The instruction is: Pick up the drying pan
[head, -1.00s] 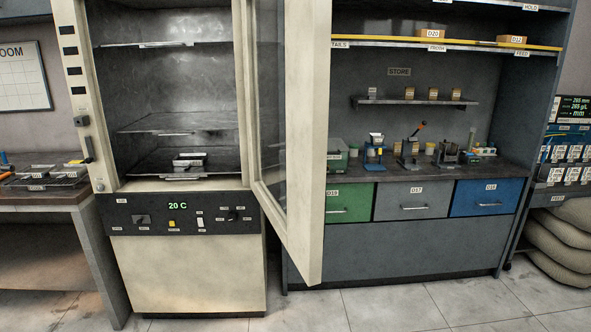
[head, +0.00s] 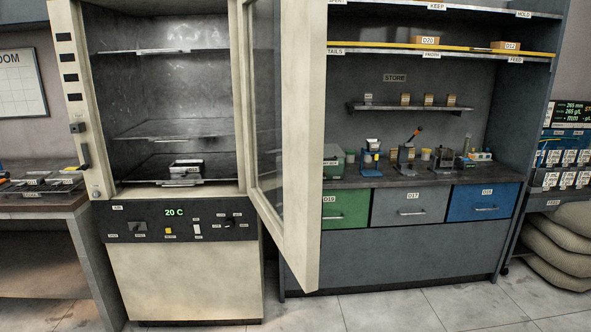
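A small dark pan with a light label (head: 186,168), which looks like the drying pan, sits on the lowest shelf of the drying oven, near the front. The oven (head: 180,280) is cream with a dark control panel reading 20 C. Its glazed door (head: 303,150) stands open, swung out to the right. More dark pans with light labels (head: 45,182) lie on the bench at the left. Neither of my grippers shows in the head view.
The open door juts out in front of the grey cabinet (head: 400,248). Its counter (head: 400,175) holds several small instruments, above green, grey and blue drawers. Stacked sacks (head: 556,245) stand at the right. The tiled floor (head: 400,315) in front is clear.

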